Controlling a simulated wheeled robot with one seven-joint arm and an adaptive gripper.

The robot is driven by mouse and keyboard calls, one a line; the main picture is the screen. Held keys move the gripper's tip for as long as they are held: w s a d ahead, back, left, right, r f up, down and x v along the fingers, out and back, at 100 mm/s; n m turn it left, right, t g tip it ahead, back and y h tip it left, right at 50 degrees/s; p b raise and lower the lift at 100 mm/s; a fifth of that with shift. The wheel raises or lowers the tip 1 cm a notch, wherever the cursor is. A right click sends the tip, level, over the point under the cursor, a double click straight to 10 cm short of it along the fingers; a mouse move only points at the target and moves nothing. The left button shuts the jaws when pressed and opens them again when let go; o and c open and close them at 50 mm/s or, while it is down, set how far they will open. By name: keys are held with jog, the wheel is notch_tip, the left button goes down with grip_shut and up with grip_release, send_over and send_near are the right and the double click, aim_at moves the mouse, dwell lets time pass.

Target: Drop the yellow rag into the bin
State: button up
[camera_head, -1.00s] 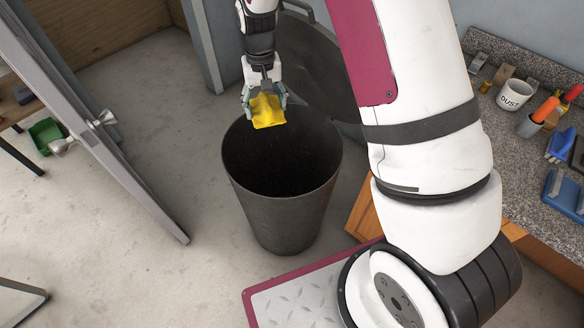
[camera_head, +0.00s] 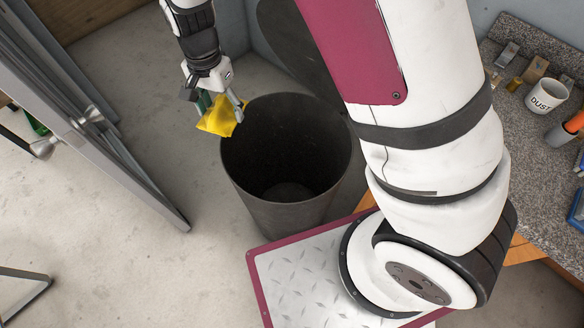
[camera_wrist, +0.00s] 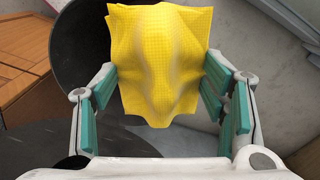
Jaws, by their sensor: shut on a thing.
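The yellow rag (camera_head: 217,117) hangs from my gripper (camera_head: 222,106) in the head view. My gripper is shut on the rag, beside and above the left rim of the bin. In the wrist view the rag (camera_wrist: 157,65) is draped, creased down its middle, between the green-padded fingers (camera_wrist: 158,110). The bin (camera_head: 290,215) is a tall dark round bin with an open top. Its inside looks empty where I can see it. In the wrist view a dark round shape shows behind the rag, partly hidden by it.
A grey metal door frame (camera_head: 120,160) stands left of the bin. A granite counter (camera_head: 530,170) at the right holds a white DUST mug (camera_head: 546,96) and tools. A dark round panel (camera_head: 297,50) stands behind the bin. Bare concrete floor lies left of the bin.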

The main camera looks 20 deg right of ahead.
jog(key=w+d+f+b, duration=0.2)
jog(key=d+f+b, duration=0.4)
jog(key=d+f, duration=0.3)
jog(key=w+d+f+b, duration=0.2)
jog(key=d+f+b, duration=0.5)
jog(key=d+f, duration=0.2)
jog(key=shift+d+f, duration=0.2)
jog(key=shift+f, duration=0.75)
jog(key=o, duration=1.4)
notch_tip(320, 180, up, 12)
